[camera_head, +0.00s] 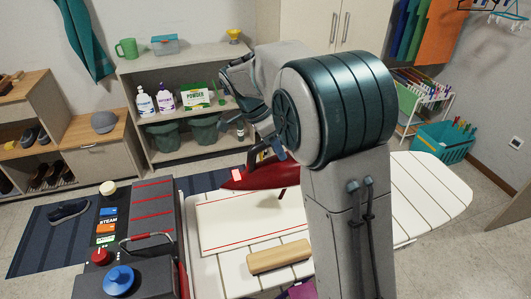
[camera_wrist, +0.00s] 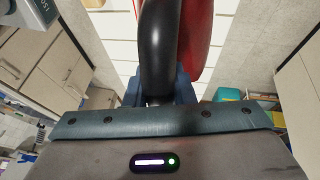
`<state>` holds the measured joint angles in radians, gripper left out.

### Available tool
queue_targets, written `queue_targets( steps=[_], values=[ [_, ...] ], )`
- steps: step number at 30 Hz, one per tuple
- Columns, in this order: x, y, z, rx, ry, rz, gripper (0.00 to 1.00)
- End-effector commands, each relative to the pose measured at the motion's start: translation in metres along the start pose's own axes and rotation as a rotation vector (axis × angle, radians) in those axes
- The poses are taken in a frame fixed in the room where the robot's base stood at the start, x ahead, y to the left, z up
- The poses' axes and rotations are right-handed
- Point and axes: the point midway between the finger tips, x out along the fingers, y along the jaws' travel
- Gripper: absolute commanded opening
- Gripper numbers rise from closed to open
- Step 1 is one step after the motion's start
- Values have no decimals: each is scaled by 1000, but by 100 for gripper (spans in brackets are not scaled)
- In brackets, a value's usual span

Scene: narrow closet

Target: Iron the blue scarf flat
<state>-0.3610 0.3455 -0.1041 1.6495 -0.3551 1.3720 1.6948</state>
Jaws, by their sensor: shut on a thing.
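A red iron (camera_head: 258,178) is in the middle of the head view, over the white slatted ironing board (camera_head: 430,190). My gripper (camera_head: 262,147) is shut on its black handle; the gap between iron and board is hard to judge. In the wrist view the handle (camera_wrist: 158,45) runs between the blue fingers (camera_wrist: 158,92), with the red body (camera_wrist: 200,35) beside it. I cannot make out a blue scarf on the visible board; my arm hides its middle. A teal cloth (camera_head: 88,40) hangs on the wall at the upper left.
A pale red-lined panel (camera_head: 235,222) and a wooden block (camera_head: 279,257) are at the board's near left. A dark steam station (camera_head: 120,250) stands left of them. Behind are shelves (camera_head: 160,67) with bottles and bins. A teal basket (camera_head: 445,143) stands at the right.

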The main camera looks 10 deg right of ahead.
Motion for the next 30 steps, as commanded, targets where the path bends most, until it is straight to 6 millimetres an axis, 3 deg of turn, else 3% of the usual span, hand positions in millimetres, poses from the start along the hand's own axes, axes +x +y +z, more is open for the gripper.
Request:
queue_targets(
  steps=[18, 30],
  values=[
    [49, -10, 20, 1, 1, -1, 0],
    [52, -11, 21, 1, 1, -2, 0]
  ],
)
